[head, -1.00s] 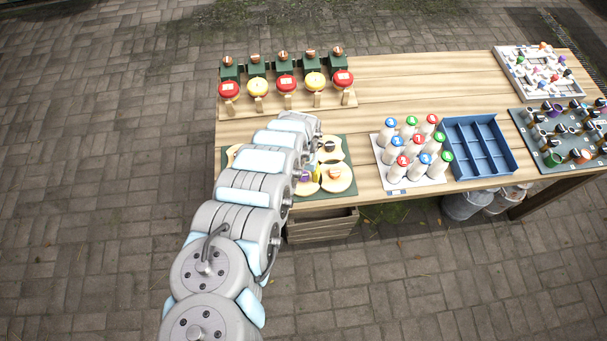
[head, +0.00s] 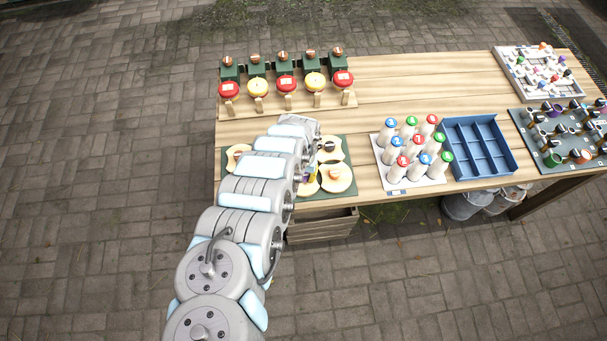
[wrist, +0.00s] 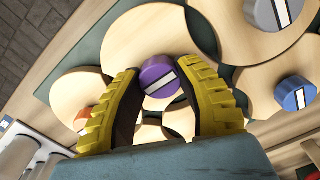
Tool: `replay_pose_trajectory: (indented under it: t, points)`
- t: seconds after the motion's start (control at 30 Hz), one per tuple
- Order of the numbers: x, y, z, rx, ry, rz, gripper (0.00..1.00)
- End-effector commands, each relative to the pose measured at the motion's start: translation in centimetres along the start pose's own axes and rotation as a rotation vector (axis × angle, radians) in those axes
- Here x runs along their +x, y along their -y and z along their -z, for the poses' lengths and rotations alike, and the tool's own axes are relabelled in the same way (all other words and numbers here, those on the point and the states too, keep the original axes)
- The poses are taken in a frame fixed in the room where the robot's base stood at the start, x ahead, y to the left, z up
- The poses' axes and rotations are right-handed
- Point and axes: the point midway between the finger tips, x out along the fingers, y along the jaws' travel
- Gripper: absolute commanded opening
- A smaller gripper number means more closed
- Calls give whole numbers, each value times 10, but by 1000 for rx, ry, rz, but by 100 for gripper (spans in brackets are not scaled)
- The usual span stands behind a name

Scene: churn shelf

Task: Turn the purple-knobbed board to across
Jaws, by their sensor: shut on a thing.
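The purple knob (wrist: 158,76) with a pale stripe is between my gripper's yellow ridged fingers in the wrist view. My gripper (wrist: 163,88) is shut on this knob. The stripe lies at a slant in that view. The knob sits on a pale wooden board (wrist: 140,35) with rounded ends, partly hidden by the fingers. In the head view my arm covers most of this board, and only a little of the fingers shows beside the wrist.
Close by are boards with a grey knob (wrist: 270,14), a blue knob (wrist: 295,93) and an orange knob (wrist: 83,117). A white tray of capped bottles (head: 395,188) stands right of the green panel (head: 335,194). A blue divided crate (head: 480,118) lies beyond.

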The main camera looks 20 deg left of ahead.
Motion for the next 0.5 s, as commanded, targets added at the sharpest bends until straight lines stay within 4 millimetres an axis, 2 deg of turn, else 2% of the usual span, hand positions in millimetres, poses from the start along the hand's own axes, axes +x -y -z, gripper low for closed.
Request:
replay_pose_trajectory:
  t: [0.27, 0.5]
  points:
    - [-1, -1, 0, -74, 0, 0, 0]
    - [-2, -1, 1, -248, -2, 0, 0]
